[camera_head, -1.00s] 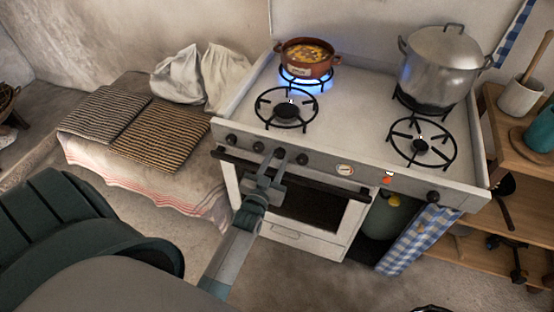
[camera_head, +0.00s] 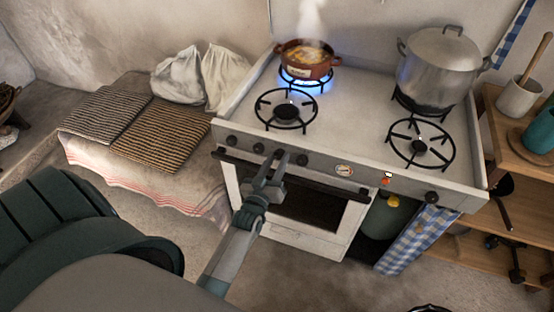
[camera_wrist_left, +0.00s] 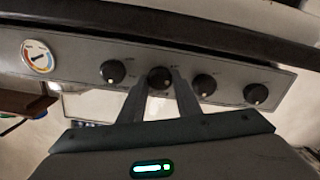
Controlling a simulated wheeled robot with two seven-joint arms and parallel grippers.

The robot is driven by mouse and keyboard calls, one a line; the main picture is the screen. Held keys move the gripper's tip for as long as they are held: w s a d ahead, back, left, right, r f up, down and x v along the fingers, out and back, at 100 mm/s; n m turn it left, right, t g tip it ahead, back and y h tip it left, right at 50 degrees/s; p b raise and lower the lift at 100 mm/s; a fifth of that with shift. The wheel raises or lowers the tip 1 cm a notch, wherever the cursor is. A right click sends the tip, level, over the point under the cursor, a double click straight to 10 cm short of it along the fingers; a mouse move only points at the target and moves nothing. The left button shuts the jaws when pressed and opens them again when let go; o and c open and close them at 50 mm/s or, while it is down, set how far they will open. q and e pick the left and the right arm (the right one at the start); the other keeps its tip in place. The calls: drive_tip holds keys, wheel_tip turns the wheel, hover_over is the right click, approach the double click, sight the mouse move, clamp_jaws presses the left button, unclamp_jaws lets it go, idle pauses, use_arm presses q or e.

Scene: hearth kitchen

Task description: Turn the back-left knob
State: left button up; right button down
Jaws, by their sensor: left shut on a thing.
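My left gripper (camera_head: 276,170) is shut on a dark round knob (camera_wrist_left: 159,76) on the stove's front panel. In the wrist view this is the second knob from the gauge, with a finger on each side. In the head view the fingers mostly hide it. Other knobs stand beside it: one (camera_head: 302,159) toward the gauge and two (camera_head: 258,147) (camera_head: 231,140) to the left. The back-left burner (camera_head: 304,83) burns with a blue flame under a brown pot (camera_head: 307,66) of food, and steam rises from the pot. My right gripper is not in view.
The front-left burner (camera_head: 286,111) and front-right burner (camera_head: 420,144) are bare. A large lidded steel pot (camera_head: 438,68) stands on the back-right burner. The oven door handle (camera_head: 325,191) runs just below the panel. A round gauge (camera_head: 344,170) sits right of the knobs.

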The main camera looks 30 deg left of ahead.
use_arm(q)
drive_tip(key=shift+n, duration=1.9)
drive_tip(key=n, duration=0.5)
drive_tip(key=shift+n, duration=0.3)
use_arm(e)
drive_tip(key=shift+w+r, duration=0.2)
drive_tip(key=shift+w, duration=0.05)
use_arm(q)
drive_tip(key=o, duration=1.1)
drive_tip(key=shift+c, duration=0.2)
drive_tip(key=shift+s, duration=0.1)
